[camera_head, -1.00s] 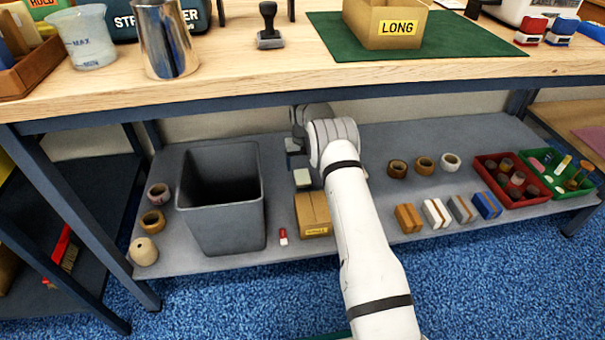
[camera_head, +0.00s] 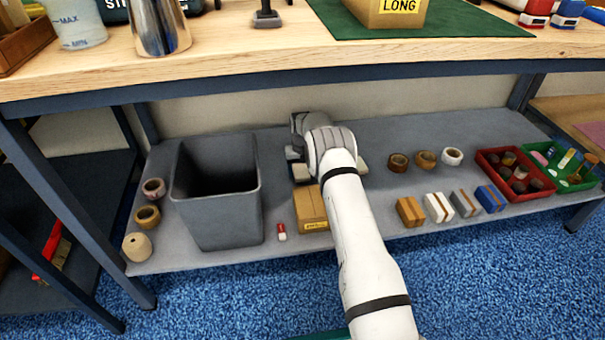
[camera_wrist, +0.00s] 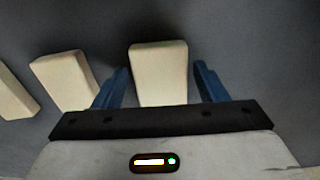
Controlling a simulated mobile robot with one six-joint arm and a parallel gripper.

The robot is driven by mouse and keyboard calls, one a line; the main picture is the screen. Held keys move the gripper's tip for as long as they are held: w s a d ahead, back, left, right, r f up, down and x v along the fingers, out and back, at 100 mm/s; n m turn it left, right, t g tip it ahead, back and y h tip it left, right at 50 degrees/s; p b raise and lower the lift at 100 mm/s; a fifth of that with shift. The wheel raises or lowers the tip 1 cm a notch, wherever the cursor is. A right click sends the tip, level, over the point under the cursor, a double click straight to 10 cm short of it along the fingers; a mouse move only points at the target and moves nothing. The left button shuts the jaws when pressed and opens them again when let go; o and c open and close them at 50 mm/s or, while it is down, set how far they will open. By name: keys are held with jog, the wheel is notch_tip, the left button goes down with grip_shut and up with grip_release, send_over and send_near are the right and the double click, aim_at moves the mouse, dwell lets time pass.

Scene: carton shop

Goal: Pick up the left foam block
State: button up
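Three cream foam blocks show in the wrist view. One foam block (camera_wrist: 158,70) lies between my gripper's blue fingers, with a gap on each side. A second foam block (camera_wrist: 65,80) lies just left of the left finger, and a third (camera_wrist: 13,93) is cut by the left edge. My gripper (camera_wrist: 161,70) is open and empty. In the head view, the left foam block (camera_head: 301,173) is partly visible on the lower shelf, left of my arm, and appears to be the one between the fingers. Another foam block (camera_head: 362,166) peeks out right of my arm; my arm hides the rest.
A grey bin (camera_head: 220,205) stands left of the blocks, and a cardboard carton (camera_head: 311,207) lies in front of them. Tape rolls (camera_head: 425,158), small boxes (camera_head: 438,207) and a red tray (camera_head: 518,196) are to the right. The tabletop (camera_head: 230,62) overhangs the shelf.

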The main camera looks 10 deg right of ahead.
jog(key=c, duration=0.7)
jog(key=shift+c, duration=0.2)
